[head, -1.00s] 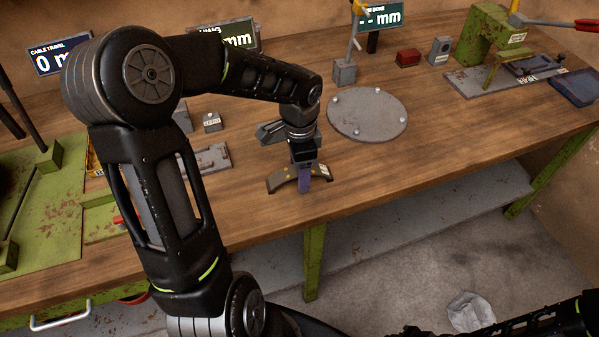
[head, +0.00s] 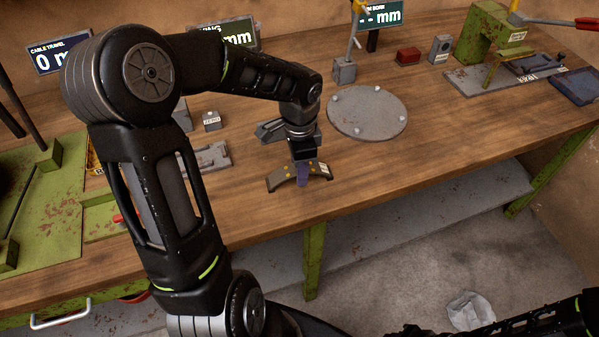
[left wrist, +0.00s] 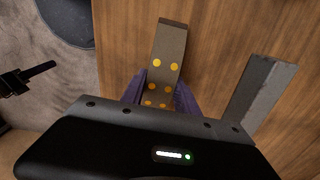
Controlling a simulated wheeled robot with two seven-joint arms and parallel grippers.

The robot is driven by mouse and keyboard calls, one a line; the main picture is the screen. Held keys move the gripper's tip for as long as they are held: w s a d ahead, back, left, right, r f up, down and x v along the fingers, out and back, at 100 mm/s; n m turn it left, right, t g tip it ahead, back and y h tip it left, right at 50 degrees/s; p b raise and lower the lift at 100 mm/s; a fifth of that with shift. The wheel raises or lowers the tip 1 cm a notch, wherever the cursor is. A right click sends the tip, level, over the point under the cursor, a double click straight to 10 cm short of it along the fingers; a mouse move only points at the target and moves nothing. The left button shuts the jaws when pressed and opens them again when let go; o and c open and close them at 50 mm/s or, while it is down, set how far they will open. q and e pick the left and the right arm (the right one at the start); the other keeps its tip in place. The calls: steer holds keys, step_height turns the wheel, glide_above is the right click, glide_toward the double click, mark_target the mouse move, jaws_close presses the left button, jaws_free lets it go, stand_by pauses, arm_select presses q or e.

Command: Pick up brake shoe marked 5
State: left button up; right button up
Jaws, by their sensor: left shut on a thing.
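The brake shoe (head: 284,179) is a dark, curved piece near the front edge of the workbench. In the left wrist view the shoe (left wrist: 168,48) shows several yellow dots on its face. A pale tag sits at its right end in the head view, too small to read. My left gripper (head: 303,178) points down over the shoe's middle. Its purple fingers (left wrist: 158,98) are on either side of the shoe and shut on it. The fingers hide part of its middle. My right arm (head: 520,322) is at the lower right; its gripper is hardly visible.
A grey piece (left wrist: 262,92) lies close beside the shoe in the left wrist view. A round grey plate (head: 367,113) with knobs lies to the right. A green press (head: 490,40) stands at the back right. Bare wood (head: 420,150) lies right of the shoe.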

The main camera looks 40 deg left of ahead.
arm_select(q)
jaws_close()
steer(key=shift+r, duration=0.15)
stand_by(0.4)
step_height(320, 180, up, 10)
steer(key=shift+f+b, duration=0.1)
steer(key=shift+b, duration=0.45)
